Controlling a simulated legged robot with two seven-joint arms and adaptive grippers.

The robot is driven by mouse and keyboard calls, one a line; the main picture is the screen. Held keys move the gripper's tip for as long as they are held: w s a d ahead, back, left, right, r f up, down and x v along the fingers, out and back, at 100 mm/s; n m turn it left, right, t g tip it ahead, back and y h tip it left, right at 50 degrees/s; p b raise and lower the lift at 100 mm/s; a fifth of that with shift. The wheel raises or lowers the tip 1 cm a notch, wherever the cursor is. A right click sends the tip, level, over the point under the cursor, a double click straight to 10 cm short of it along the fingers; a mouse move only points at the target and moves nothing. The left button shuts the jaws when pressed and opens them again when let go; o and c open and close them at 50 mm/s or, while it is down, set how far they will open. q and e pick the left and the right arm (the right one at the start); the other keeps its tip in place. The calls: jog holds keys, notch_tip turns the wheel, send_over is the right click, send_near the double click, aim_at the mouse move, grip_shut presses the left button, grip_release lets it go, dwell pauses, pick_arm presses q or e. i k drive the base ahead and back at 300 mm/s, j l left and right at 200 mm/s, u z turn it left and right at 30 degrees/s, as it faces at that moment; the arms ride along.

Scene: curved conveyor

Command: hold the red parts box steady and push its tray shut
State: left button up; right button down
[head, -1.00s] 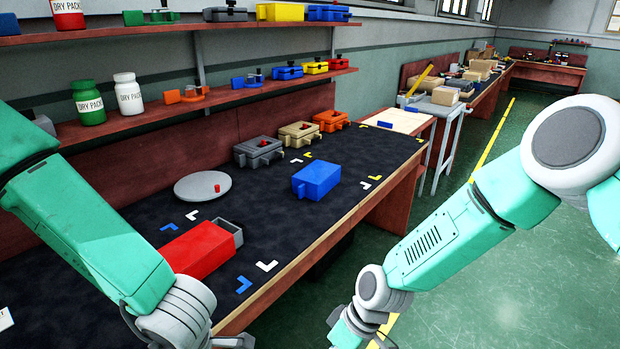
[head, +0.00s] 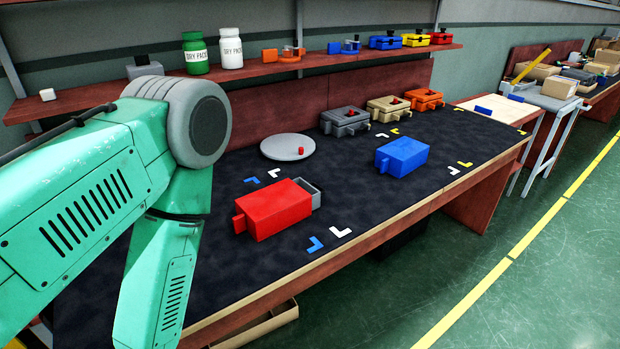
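The red parts box (head: 275,210) lies on the dark mat of the workbench, left of the middle of the head view. Its grey tray (head: 313,192) sticks out a short way at the right end. A red tab shows at the box's left end. No gripper touches the box. My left arm fills the left side of the view, and its gripper is out of the picture below. My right arm and gripper are not in view.
A blue box (head: 402,155) stands to the right on the mat. A grey round plate (head: 287,147) with a small red piece lies behind the red box. Grey, tan and orange boxes line the back. Blue and white corner marks surround the red box. A shelf runs above.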

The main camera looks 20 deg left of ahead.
aim_at(316, 195)
jog(key=i+l, duration=1.05)
jog(key=i+j+u, duration=0.05)
